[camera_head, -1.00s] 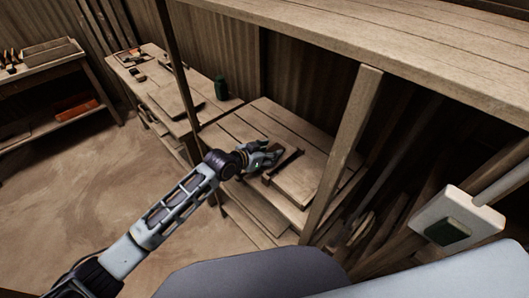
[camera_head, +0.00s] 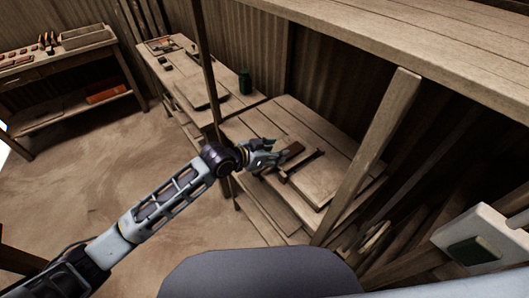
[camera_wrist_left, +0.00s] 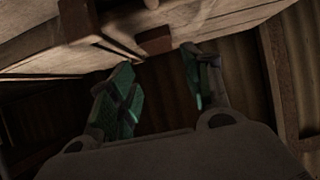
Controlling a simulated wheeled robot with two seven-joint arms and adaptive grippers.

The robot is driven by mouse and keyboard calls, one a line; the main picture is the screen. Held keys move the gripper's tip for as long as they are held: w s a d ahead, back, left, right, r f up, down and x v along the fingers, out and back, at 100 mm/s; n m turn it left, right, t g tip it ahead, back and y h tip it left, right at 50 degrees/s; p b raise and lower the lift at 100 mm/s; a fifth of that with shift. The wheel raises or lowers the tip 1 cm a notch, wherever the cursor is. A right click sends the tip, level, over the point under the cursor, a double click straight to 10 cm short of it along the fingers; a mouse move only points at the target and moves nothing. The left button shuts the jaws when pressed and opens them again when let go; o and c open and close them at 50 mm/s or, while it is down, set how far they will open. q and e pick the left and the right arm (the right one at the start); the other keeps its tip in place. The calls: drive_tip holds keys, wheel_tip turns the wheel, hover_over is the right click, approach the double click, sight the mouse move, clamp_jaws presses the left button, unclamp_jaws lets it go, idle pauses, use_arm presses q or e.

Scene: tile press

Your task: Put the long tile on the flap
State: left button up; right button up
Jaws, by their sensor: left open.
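A long brown tile (camera_head: 291,152) lies at the near left side of a wooden board on the low bench, beside a thin dark bar (camera_head: 304,165). The board (camera_head: 322,180) may be the flap; I cannot tell for sure. My left gripper (camera_head: 270,153) is open and empty at the tile's left end, its fingertips close to it. In the left wrist view, my green-padded fingers (camera_wrist_left: 160,88) stand apart. A reddish-brown block end (camera_wrist_left: 155,41), probably the tile, shows beyond and between them. Contact cannot be judged. My right gripper is not in view.
A wooden post (camera_head: 367,150) stands right of the board, and a thinner post (camera_head: 206,70) stands left of it. A high shelf (camera_head: 400,40) overhangs the back right.

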use_arm(q)
drive_tip(key=shift+v, duration=2.45)
